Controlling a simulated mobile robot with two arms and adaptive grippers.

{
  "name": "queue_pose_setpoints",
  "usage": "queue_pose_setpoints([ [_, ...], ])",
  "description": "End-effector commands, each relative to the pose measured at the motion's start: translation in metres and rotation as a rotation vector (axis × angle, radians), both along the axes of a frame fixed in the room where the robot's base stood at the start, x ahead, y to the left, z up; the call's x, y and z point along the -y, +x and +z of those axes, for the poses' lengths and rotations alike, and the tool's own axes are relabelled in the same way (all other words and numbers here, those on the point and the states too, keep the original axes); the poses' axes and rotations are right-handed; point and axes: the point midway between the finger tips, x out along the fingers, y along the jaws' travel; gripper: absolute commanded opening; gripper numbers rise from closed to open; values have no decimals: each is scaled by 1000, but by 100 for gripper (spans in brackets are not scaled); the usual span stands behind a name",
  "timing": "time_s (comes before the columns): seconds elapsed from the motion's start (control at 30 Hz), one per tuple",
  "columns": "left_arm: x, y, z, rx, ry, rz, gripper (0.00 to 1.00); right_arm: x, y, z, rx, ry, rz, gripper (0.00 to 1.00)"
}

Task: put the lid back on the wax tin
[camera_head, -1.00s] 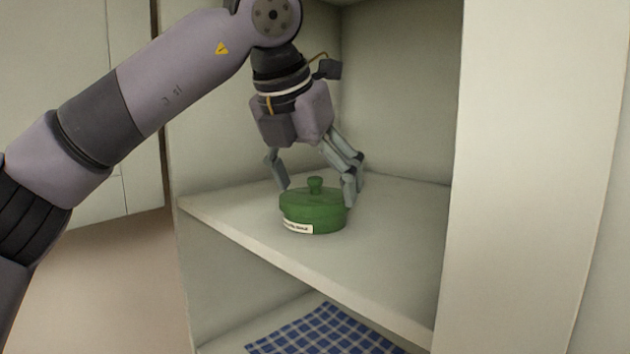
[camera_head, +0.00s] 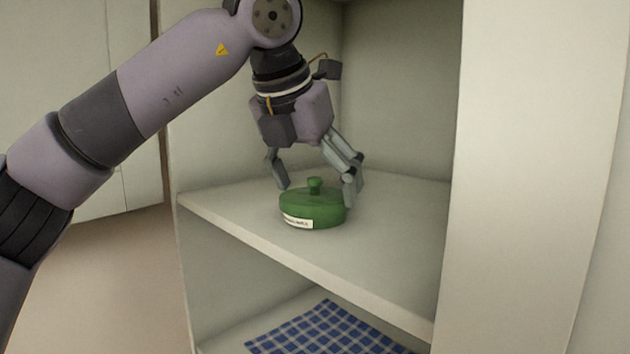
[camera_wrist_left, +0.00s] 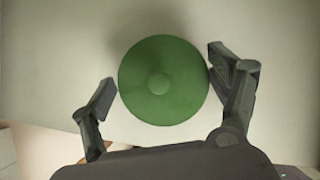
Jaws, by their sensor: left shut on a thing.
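The round green lid (camera_head: 315,197) with a small knob sits on top of the green wax tin (camera_head: 326,221), which stands upright on the shelf with a white label on its front. I cannot make out whether the lid is fully seated. My left gripper (camera_head: 317,190) points down from above, its two fingers on either side of the lid, shut on it. In the left wrist view, the lid (camera_wrist_left: 162,80) fills the space between the fingers of my left gripper (camera_wrist_left: 160,82) and hides the tin below. My right gripper is not in view.
The cream cabinet shelf (camera_head: 385,250) is bare around the tin. Cabinet walls stand at the back and left, and a wide upright panel (camera_head: 525,150) at the right. A blue checked cloth (camera_head: 325,335) lies on the lower level.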

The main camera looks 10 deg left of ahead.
Motion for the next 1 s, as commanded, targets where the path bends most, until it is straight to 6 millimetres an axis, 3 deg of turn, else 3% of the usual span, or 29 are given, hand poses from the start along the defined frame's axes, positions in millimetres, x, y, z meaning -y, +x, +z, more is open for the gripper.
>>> queue_pose_setpoints([
  [0.27,0,0,-2,0,0,0,58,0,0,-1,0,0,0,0],
  [0.3,0,0,-2,0,0,0,83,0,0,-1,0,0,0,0],
  [0.57,0,0,-1,0,0,-1,100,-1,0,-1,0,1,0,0],
  [1.0,-1,-4,6,2,0,0,100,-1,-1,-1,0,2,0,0],
])
